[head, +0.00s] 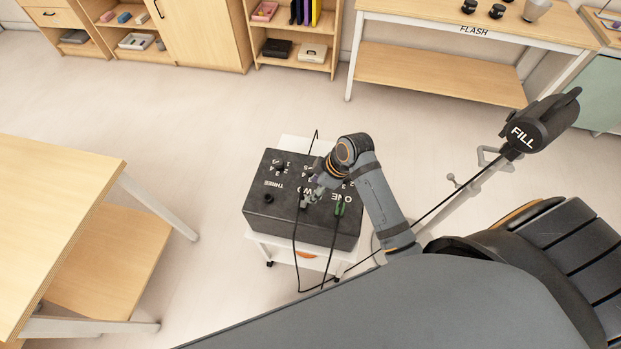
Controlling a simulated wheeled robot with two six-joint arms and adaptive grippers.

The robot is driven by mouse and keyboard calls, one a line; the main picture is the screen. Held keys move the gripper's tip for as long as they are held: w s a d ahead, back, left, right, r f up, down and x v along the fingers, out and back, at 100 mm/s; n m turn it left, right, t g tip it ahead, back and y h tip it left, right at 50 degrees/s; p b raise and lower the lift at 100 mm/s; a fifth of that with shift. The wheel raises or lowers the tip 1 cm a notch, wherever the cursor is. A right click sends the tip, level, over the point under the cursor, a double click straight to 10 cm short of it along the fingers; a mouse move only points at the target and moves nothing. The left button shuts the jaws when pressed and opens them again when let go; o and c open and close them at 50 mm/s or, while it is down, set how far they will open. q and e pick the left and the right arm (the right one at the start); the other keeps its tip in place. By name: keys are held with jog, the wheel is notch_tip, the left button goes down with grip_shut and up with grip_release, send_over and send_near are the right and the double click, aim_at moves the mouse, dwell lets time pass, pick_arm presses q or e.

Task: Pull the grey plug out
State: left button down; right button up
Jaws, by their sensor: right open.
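A black box (290,222) stands on a white cart, with labels ONE, TWO and THREE on its top, upside down in the head view. A grey plug (304,204) appears to sit at the TWO place, with a black cable running down over the box front; it is small and partly covered by my fingers. My right gripper (313,194) is open, its fingers low over the box top close to this plug. I cannot tell whether they touch it. A green plug (340,209) sits by ONE. My left gripper is not in view.
The white cart (292,256) is on castors. A lamp marked FILL (540,124) stands at the right on a light-coloured stand, with a cable running to it. A wooden table (60,190) is at the left. Shelves and a FLASH table (474,30) line the back. Open floor lies between.

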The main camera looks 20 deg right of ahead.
aim_at(303, 200)
jog(key=x, duration=0.3)
jog(key=shift+s+a+f, duration=0.1)
jog(key=shift+s+f, duration=0.15)
jog(key=x, duration=0.6)
jog(key=shift+w+p, duration=0.2)
jog(key=shift+p, duration=0.1)
jog(key=shift+f, duration=0.4)
jog(key=shift+c, duration=0.4)
jog(key=c, duration=0.7)
grip_shut()
jog(key=shift+c, duration=0.3)
grip_release()
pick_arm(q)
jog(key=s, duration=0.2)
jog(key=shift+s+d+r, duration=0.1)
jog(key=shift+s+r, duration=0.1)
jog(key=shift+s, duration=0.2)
pick_arm(e)
grip_shut()
